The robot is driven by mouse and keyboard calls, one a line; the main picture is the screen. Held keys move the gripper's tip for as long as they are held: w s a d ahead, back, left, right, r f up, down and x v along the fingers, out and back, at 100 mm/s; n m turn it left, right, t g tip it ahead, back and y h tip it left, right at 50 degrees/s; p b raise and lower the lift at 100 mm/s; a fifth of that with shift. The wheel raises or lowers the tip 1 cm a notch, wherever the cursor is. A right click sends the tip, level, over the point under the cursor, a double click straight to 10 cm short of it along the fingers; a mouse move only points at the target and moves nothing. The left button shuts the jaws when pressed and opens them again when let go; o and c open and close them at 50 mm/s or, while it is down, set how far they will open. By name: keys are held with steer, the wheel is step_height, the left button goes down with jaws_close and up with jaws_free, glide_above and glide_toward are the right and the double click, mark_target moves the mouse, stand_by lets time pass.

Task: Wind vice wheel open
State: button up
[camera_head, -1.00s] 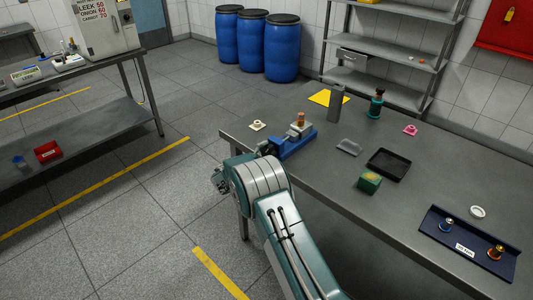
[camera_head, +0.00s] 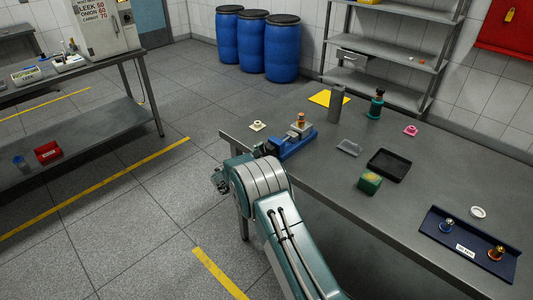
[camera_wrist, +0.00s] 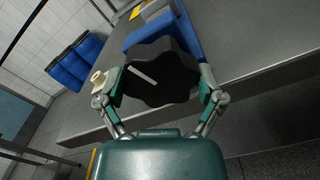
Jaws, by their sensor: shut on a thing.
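The blue vice (camera_head: 297,142) stands near the left edge of the grey table, with an orange-topped brass piece (camera_head: 300,121) at its jaws. In the wrist view the vice's black lobed wheel (camera_wrist: 160,78), with a pale line across its face, fills the space between my fingers. My gripper (camera_wrist: 160,92) is shut on this wheel, one finger on either side. The blue vice body (camera_wrist: 150,28) shows behind the wheel. In the head view my arm hides the gripper and most of the wheel.
On the table (camera_head: 325,200) are a cream ring part (camera_head: 257,126), a grey block (camera_head: 336,104), a green block (camera_head: 370,182), a black tray (camera_head: 389,164), a clear dish (camera_head: 349,147) and a navy tray (camera_head: 435,233). Blue barrels (camera_head: 267,48) stand on the floor behind.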

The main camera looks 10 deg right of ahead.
steer(key=shift+f+n, duration=0.2)
steer(key=shift+n, duration=0.2)
steer(key=o, duration=0.9)
steer(key=shift+c, duration=0.2)
steer(key=shift+a, duration=0.1)
steer(key=shift+r, duration=0.1)
steer(key=v, duration=1.2)
steer(key=shift+w, duration=0.1)
